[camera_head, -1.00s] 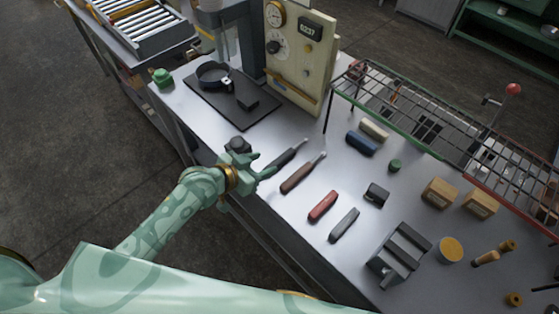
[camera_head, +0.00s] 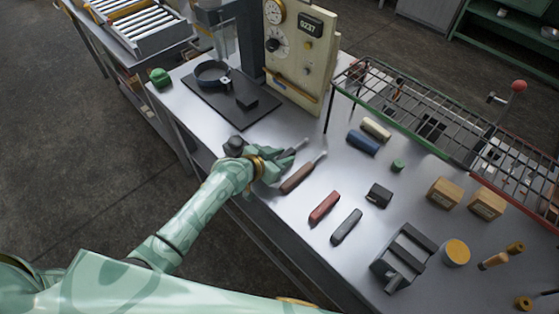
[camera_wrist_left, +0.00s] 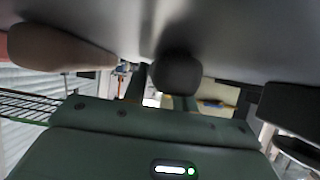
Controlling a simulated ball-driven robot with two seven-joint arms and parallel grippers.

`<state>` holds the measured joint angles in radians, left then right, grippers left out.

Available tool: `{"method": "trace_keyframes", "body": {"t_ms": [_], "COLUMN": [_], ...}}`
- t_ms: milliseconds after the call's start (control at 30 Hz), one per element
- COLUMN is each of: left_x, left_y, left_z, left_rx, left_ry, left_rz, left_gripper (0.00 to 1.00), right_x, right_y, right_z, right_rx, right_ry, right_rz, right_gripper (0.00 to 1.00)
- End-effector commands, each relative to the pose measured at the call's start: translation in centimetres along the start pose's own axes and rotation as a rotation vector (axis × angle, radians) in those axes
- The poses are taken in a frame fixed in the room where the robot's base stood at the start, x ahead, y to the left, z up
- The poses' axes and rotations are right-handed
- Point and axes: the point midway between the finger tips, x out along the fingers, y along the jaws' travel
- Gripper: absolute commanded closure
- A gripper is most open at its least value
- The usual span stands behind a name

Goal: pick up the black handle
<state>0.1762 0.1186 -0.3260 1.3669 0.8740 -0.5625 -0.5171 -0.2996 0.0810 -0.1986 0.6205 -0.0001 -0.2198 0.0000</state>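The black handle (camera_head: 287,157) belongs to a tool with a thin metal shaft, lying on the grey table near its front edge. My left gripper (camera_head: 284,163) is low over the table at this handle and partly hides it. Its fingers look apart, with the handle at or between them; contact is hard to make out. My right gripper is not in view.
A brown handle (camera_head: 297,178) lies close to the right of the black one. A red handle (camera_head: 324,207) and a dark grey one (camera_head: 346,227) lie farther right. A dark knob-like object (camera_head: 235,146) stands just behind my wrist. A wire rack (camera_head: 440,125) spans the right.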

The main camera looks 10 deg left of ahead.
Motion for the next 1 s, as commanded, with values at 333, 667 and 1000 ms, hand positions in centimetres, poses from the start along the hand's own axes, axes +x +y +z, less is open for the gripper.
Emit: {"method": "trace_keyframes", "body": {"t_ms": [333, 667, 1000], "left_x": [0.0, -1.6, -11.8], "left_y": [0.0, 0.0, 1.4], "left_z": [0.0, -3.0, -5.5], "left_rx": [0.0, 0.004, 0.004], "left_ry": [0.0, 0.003, -0.003], "left_rz": [0.0, 0.0, 0.001], "left_gripper": [1.0, 1.0, 1.0], "right_x": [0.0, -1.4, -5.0], "right_y": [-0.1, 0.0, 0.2], "right_z": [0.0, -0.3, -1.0], "right_rx": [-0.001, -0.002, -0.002], "right_ry": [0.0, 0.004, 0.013], "right_rz": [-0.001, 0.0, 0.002], "right_gripper": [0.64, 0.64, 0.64]}}
